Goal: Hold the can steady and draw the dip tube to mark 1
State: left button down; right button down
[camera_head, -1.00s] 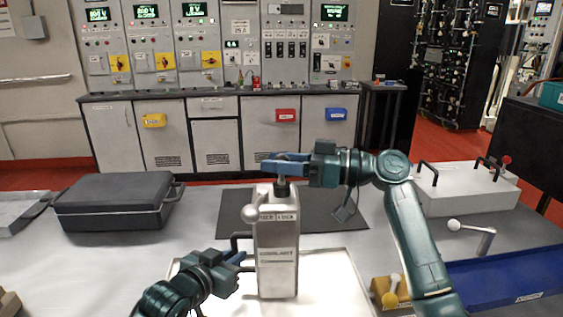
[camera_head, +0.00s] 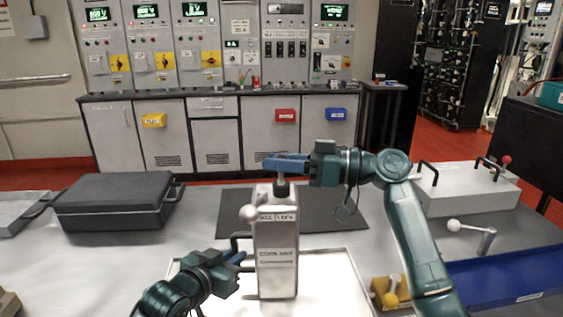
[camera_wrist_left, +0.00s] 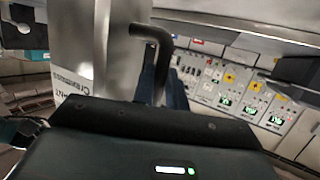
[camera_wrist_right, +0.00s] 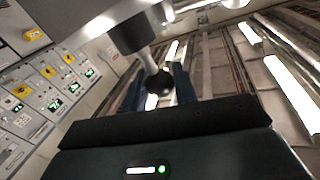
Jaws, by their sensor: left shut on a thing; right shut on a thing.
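The silver coolant can (camera_head: 277,245) stands upright on the white tray (camera_head: 340,290) on the table. My left gripper (camera_head: 238,262) is shut on the can's dark side handle (camera_head: 240,237), which also shows in the left wrist view (camera_wrist_left: 150,35). My right gripper (camera_head: 272,163) is above the can's top, shut on the top of the dip tube (camera_head: 282,186). In the right wrist view the tube (camera_wrist_right: 149,58) runs between the blue fingers, with a dark knob at its end. I cannot read any marks on the tube.
A black case (camera_head: 115,203) stands at the left. A grey box with black handles (camera_head: 465,188) and a blue tray (camera_head: 510,280) are at the right. A yellow block with a knob (camera_head: 388,290) sits near the front. A dark mat (camera_head: 335,215) lies behind the can.

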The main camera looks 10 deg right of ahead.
notch_tip(320, 180, up, 3)
jog(key=shift+s+r, duration=0.1)
jog(key=c, duration=1.1)
grip_release()
jog(key=shift+c, duration=0.2)
jog(key=v, duration=1.2)
